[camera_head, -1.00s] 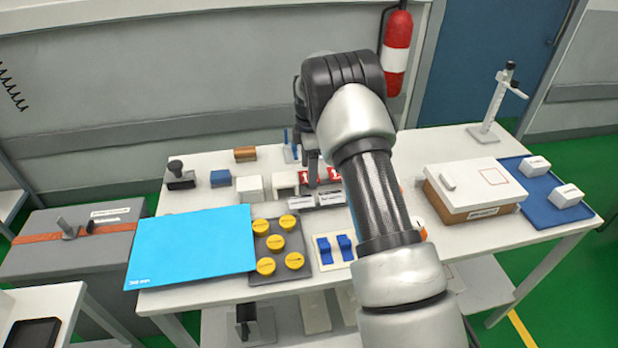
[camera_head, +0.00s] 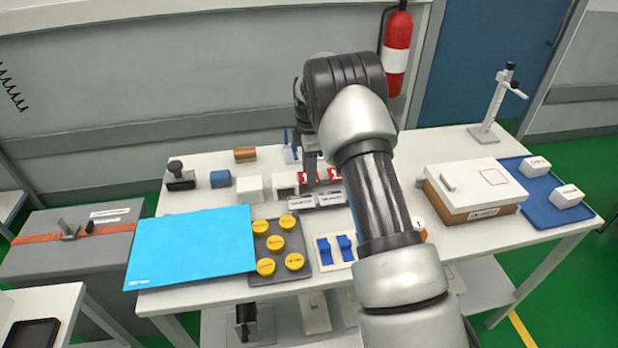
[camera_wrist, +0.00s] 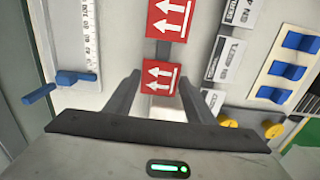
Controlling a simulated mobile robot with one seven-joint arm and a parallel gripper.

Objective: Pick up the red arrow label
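Two red labels with white arrows show in the wrist view. The nearer red arrow label (camera_wrist: 160,78) lies between the fingertips of my gripper (camera_wrist: 156,82); the other red arrow label (camera_wrist: 168,19) lies further up, clear of the fingers. My gripper is open, with one finger on each side of the nearer label; I cannot tell whether they touch it. In the head view my gripper (camera_head: 310,167) points down at the left red label (camera_head: 307,178), partly covering it. The right red label (camera_head: 335,173) is partly hidden by my arm.
White printed labels (camera_wrist: 228,58) stand close to the right in the wrist view. A ruled white stand (camera_wrist: 82,35) with a blue clamp (camera_wrist: 55,86) is at left. Yellow knobs (camera_head: 281,242), a blue sheet (camera_head: 190,247) and blue switches (camera_head: 345,246) lie nearer on the table.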

